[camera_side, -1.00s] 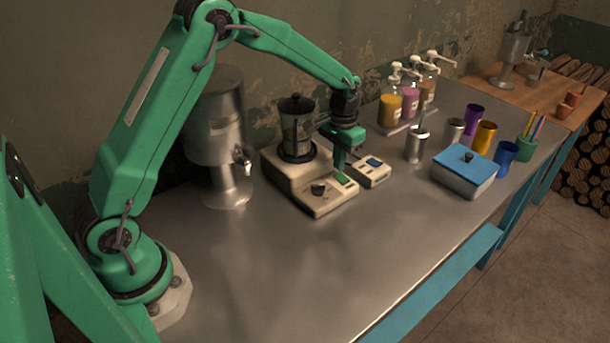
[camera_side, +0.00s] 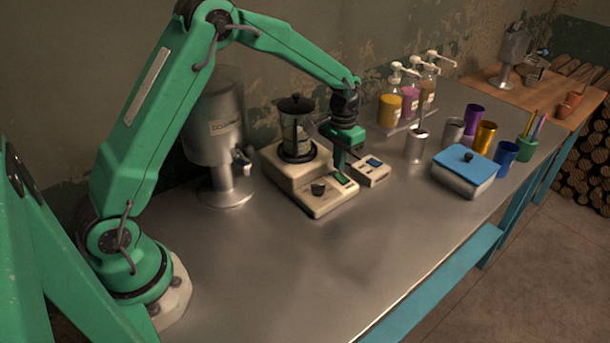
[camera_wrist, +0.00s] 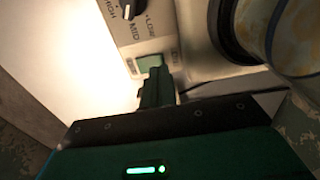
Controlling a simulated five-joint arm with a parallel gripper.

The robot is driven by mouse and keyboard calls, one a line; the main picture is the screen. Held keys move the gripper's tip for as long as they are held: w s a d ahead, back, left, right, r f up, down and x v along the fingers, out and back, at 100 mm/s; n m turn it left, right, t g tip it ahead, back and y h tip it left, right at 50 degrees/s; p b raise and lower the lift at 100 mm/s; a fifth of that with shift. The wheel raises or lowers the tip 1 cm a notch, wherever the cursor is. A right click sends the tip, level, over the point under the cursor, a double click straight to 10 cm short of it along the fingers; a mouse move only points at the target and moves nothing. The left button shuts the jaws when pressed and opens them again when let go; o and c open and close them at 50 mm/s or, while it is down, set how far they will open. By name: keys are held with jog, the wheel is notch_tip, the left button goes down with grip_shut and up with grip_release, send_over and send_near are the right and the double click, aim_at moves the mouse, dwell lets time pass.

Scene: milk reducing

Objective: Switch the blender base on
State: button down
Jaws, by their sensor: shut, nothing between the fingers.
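The blender base (camera_side: 298,172) is a cream box on the metal table, with a clear, dark-lidded jar (camera_side: 296,128) on it. Its front panel has a black knob (camera_side: 318,188) and a small green switch (camera_side: 342,179). In the wrist view the knob (camera_wrist: 128,9) sits by HIGH, MID and LOW marks, and the green switch (camera_wrist: 149,64) is nearer my fingers. My gripper (camera_side: 341,168) is shut and empty, pointing down at the switch. In the wrist view my gripper's fingertips (camera_wrist: 155,84) overlap the switch's near edge. I cannot tell whether they touch it or which way it is set.
A cream scale-like device (camera_side: 371,174) stands just right of the base. A grey dispenser (camera_side: 213,130) stands to its left. Pump bottles (camera_side: 391,108), a metal cup (camera_side: 416,145), coloured cups and a blue-lidded box (camera_side: 465,178) are to the right. The front table is clear.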

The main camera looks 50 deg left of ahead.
aim_at(338, 174)
jog(key=shift+f, duration=1)
dwell(1.1)
jog(key=shift+r, duration=3.55)
jog(key=shift+r, duration=0.1)
jog(key=s+r+t, duration=0.3)
jog(key=s+r, duration=1)
jog(key=s, duration=0.1)
jog(key=s+d+t, duration=0.1)
jog(key=s+t, duration=0.1)
jog(key=s, duration=1.3)
jog(key=shift+t, duration=0.3)
